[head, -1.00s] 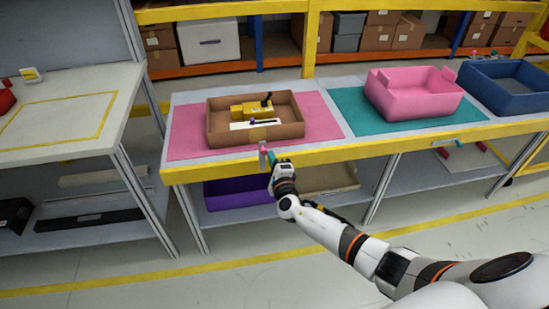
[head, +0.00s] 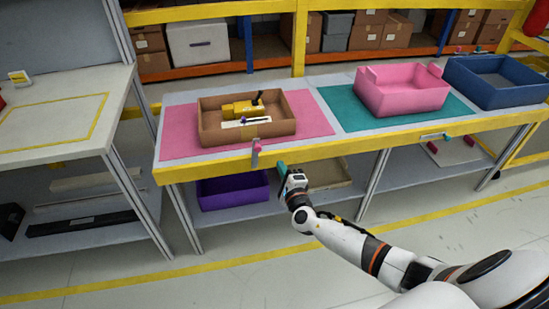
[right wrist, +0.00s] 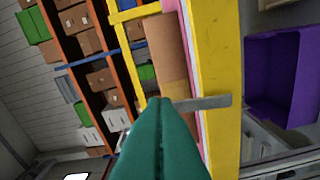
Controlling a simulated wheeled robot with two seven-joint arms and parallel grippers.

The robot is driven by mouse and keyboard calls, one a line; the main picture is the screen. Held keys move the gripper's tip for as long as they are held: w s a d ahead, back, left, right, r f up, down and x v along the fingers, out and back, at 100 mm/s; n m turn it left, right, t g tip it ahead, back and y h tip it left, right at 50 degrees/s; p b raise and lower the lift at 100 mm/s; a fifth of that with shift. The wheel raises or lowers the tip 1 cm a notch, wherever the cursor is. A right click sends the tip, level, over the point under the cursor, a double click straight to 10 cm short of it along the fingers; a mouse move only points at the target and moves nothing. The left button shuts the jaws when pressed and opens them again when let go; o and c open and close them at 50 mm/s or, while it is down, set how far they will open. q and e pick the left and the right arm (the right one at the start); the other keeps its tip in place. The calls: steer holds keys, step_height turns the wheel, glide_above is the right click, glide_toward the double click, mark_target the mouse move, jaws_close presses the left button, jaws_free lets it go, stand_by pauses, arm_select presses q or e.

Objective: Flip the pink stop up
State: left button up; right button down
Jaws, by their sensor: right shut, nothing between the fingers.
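In the right wrist view the teal fingers (right wrist: 162,103) are closed together and empty. A grey bar (right wrist: 208,102) crosses the yellow edge just beyond the fingertips; I cannot tell whether it is part of the stop. My left gripper is not in view.
The brown tray holds a yellow part (head: 240,109) and stands on a pink mat (head: 180,137). A pink bin (head: 402,97) and a blue bin (head: 497,88) stand to the right. A purple bin (head: 232,191) is on the shelf below. The floor in front is clear.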

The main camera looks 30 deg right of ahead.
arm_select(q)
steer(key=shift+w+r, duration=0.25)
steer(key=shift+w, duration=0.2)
arm_select(e)
steer(key=s, duration=0.4)
steer(key=shift+s+a+f, duration=0.15)
steer(key=shift+a, duration=0.15)
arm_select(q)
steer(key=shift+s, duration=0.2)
arm_select(e)
steer(key=shift+f, duration=0.1)
